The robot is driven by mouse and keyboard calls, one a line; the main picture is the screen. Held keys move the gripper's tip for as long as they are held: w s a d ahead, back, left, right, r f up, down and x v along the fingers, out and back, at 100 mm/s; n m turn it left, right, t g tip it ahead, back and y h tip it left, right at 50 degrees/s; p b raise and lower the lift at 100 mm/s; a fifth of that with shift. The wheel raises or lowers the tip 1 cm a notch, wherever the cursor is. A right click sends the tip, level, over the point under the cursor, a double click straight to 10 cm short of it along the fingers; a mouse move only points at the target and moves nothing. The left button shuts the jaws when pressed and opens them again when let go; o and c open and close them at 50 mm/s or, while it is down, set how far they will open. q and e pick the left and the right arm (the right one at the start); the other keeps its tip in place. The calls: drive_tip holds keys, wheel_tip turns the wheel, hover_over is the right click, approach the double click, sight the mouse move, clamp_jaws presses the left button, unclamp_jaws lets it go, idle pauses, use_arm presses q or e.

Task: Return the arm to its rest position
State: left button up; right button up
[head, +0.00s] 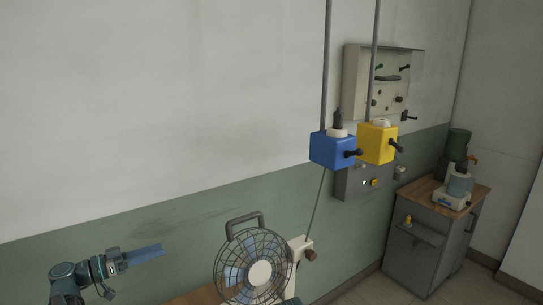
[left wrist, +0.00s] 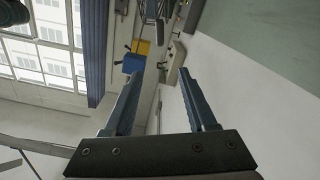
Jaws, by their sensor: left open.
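My left gripper (head: 147,252) is at the lower left of the head view, raised in front of the green lower wall and pointing right. In the left wrist view its two fingers (left wrist: 158,100) stand apart with nothing between them. It touches nothing that I can see. Part of my left arm shows below it at the bottom edge; the rest is out of frame. My right gripper is in neither view.
A wire-caged fan (head: 260,273) stands on a wooden surface (head: 195,297), right of my left gripper. Blue (head: 332,151) and yellow (head: 378,143) boxes hang on poles. A grey cabinet (head: 420,250) stands far right. The wall beside the gripper is bare.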

use_arm(q)
drive_tip(key=s+d+f+n+g+y, duration=0.35)
drive_tip(key=d+f+g+y, duration=0.2)
drive_tip(key=d+f, duration=0.8)
drive_tip(key=s+d+f+n+g+y, duration=0.3)
drive_tip(key=s+f+n+g+y, duration=0.1)
drive_tip(key=s+f+y, duration=0.6)
drive_tip(key=s+d+f+m+b, duration=0.3)
drive_tip(key=s+d+m+b, duration=0.1)
drive_tip(key=d, duration=0.7)
drive_tip(key=shift+s+f+g+b, duration=0.3)
drive_tip(key=shift+s+b, duration=0.35)
drive_tip(key=shift+s, duration=0.6)
